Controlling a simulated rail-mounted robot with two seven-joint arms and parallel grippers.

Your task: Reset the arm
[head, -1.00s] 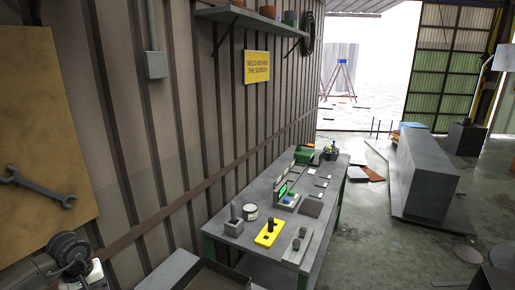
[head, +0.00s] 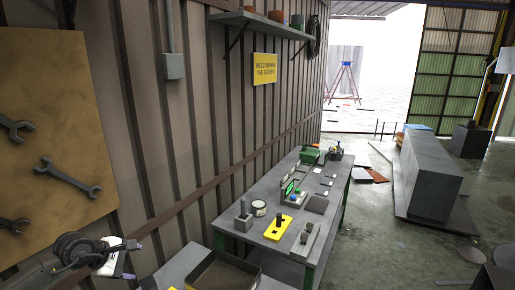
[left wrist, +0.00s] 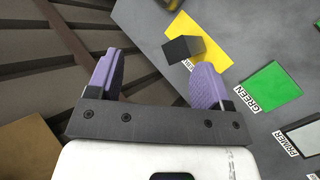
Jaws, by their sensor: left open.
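My left gripper (head: 132,260) is at the lower left of the head view, near the wall and apart from the workbench (head: 262,236). In the left wrist view its two purple fingers (left wrist: 155,80) are spread wide with nothing between them. Beyond the right finger in that view lies a yellow plate (left wrist: 213,34) with a dark block (left wrist: 183,48) on it. My right gripper is in neither view.
A brown tray (head: 222,284) sits at the bottom of the head view. A grey block with a post (head: 243,222) and a white can (head: 259,208) stand on the bench. A green mat (left wrist: 270,88) shows in the wrist view. Wrenches (head: 70,175) hang on a wall board.

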